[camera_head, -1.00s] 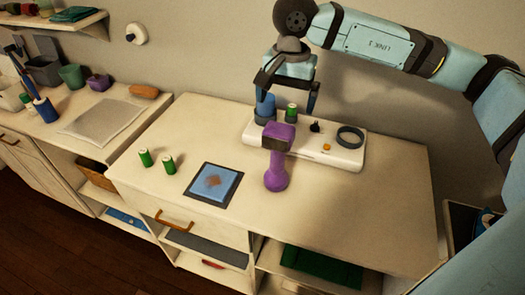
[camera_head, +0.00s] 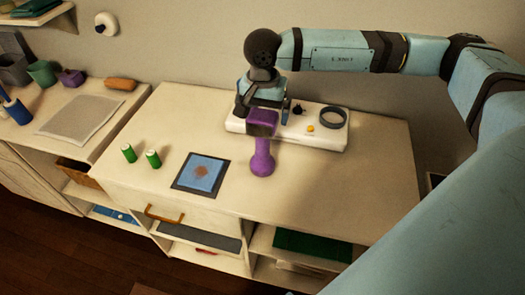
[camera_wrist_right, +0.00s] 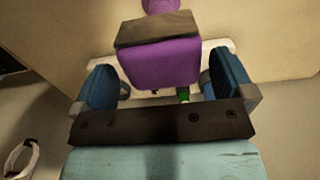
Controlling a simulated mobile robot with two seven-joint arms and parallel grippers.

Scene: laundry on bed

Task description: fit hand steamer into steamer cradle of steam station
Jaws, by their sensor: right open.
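The purple hand steamer (camera_head: 262,163) stands upright on the cabinet top, its blocky head with a dark plate uppermost. My right gripper (camera_head: 263,112) is open and lowered at the steamer's head. In the right wrist view the steamer head (camera_wrist_right: 165,62) lies between the two spread blue fingers, with a visible gap on each side. The white steam station (camera_head: 322,140) lies behind and right of the steamer. A dark ring (camera_head: 333,118), which looks like the steamer cradle, is at its right end and appears empty. My arm hides the station's left part. My left gripper is not in view.
A blue pad with a brown stain (camera_head: 202,173) and two green cylinders (camera_head: 129,153) lie left of the steamer. The station also carries an orange button (camera_head: 310,128) and a black knob (camera_head: 298,108). The cabinet top (camera_head: 375,180) is clear at the right.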

